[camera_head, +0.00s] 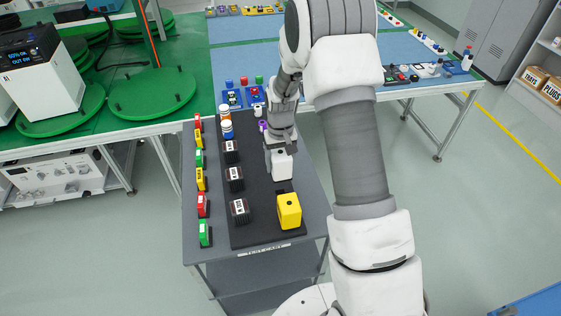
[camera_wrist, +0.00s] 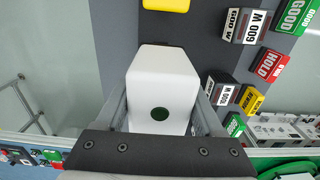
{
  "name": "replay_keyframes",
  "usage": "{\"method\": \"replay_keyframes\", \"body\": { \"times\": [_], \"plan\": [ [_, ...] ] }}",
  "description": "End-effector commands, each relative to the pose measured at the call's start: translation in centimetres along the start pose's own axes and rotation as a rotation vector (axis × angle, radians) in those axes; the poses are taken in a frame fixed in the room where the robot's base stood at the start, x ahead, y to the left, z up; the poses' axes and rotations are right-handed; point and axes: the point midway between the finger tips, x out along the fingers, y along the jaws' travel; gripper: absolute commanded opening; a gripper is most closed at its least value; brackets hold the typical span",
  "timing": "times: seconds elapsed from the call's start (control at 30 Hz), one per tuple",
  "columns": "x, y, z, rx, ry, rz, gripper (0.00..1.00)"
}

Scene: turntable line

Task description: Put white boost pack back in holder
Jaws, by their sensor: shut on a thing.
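The white boost pack (camera_head: 283,168) is a white block with a dark round spot on its top. It is at the right side of the black holder board (camera_head: 259,217) on the cart, behind a yellow block (camera_head: 289,211). My gripper (camera_head: 280,146) is over it, and the wrist view shows the white pack (camera_wrist: 162,85) between the two fingers of my gripper (camera_wrist: 161,103), gripped from both sides. A darker patch shows on the board between the pack and the yellow block. The pack's underside is hidden, so I cannot tell whether it touches the board.
Red, yellow and green tags (camera_head: 201,179) line the cart's left edge. White-and-orange bottles (camera_head: 225,121) stand at the back. A blue-topped table (camera_head: 322,70) is behind.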

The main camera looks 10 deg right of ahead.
Motion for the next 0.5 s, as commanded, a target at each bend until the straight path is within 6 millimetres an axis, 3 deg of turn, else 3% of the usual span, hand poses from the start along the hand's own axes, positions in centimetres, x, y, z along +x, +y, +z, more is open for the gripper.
{"method": "replay_keyframes", "body": {
  "times": [0.5],
  "plan": [
    [4.5, 0.0, -0.1, 0.000, 0.002, 0.000, 0.00]
  ]
}}
